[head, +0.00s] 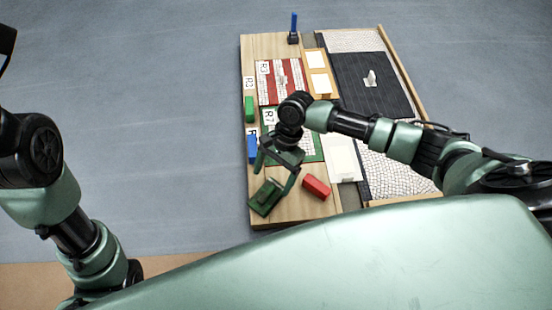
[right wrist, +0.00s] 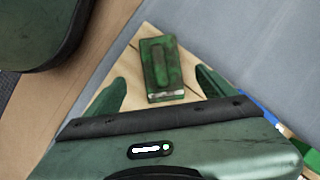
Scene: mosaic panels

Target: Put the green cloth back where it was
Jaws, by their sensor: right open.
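The green cloth (head: 265,197) appears as a small mottled dark-green rectangle with a raised bar on top. It lies tilted at the near left corner of the wooden board. It also shows in the right wrist view (right wrist: 160,68), ahead of the fingers. My right gripper (head: 274,175) is open and empty, just above and beside the cloth. In the right wrist view its two fingers (right wrist: 161,88) stand apart on either side of the cloth's near end, with no clear contact. Of my left arm only links show in the head view; its gripper is out of sight.
A red block (head: 316,187) lies right of the cloth. A blue block (head: 252,149) and a green block (head: 249,109) line the left edge of the board (head: 262,46). A green-bordered panel marked R7 (head: 318,152) is partly behind my right arm. A red striped panel (head: 272,88) lies beyond.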

